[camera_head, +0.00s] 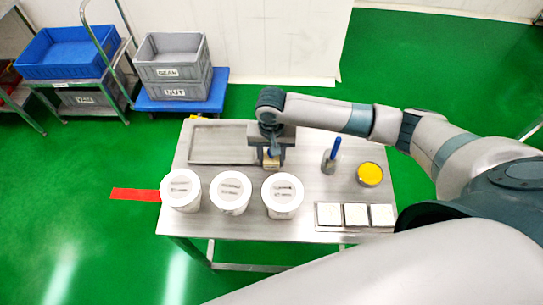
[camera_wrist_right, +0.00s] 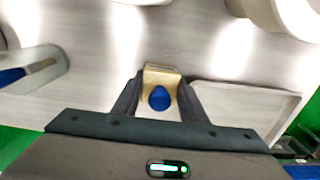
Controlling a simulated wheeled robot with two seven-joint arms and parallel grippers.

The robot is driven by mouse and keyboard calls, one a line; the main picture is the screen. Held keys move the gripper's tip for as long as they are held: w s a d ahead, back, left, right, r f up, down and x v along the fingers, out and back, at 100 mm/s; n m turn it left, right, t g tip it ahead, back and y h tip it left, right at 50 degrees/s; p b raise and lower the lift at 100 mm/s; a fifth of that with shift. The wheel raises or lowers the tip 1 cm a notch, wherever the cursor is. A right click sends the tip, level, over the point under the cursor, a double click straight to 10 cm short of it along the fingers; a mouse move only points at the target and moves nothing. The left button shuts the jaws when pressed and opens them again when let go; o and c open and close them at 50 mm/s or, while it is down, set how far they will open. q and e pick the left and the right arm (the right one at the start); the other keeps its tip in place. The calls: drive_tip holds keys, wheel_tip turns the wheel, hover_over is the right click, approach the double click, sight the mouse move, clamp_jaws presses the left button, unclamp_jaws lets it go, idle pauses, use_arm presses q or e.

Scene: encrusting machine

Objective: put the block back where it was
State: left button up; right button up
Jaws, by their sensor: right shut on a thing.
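The block is a small tan piece (camera_head: 271,162) near the middle of the steel table (camera_head: 310,185), behind the white tubs. In the right wrist view the block (camera_wrist_right: 162,74) has a round blue knob and sits between the two dark fingers. My right gripper (camera_head: 272,157) is shut on it, pointing down from above; the wrist view shows the gripper (camera_wrist_right: 160,88) with a finger on each side. The block is at or just above the table; I cannot tell whether it touches. My left gripper is not in view.
A shallow metal tray (camera_head: 222,141) lies just left of the block. Three white tubs (camera_head: 230,192) stand in front. A blue-handled tool (camera_head: 335,150) in a holder, a yellow-topped round container (camera_head: 370,174) and three white squares (camera_head: 356,214) are to the right.

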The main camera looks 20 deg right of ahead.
drive_tip(key=o, duration=0.8)
drive_tip(key=shift+f, duration=0.1)
drive_tip(key=shift+r, duration=0.65)
wheel_tip(320, 180, up, 9)
drive_tip(key=b, duration=0.3)
drive_tip(key=shift+r, duration=1)
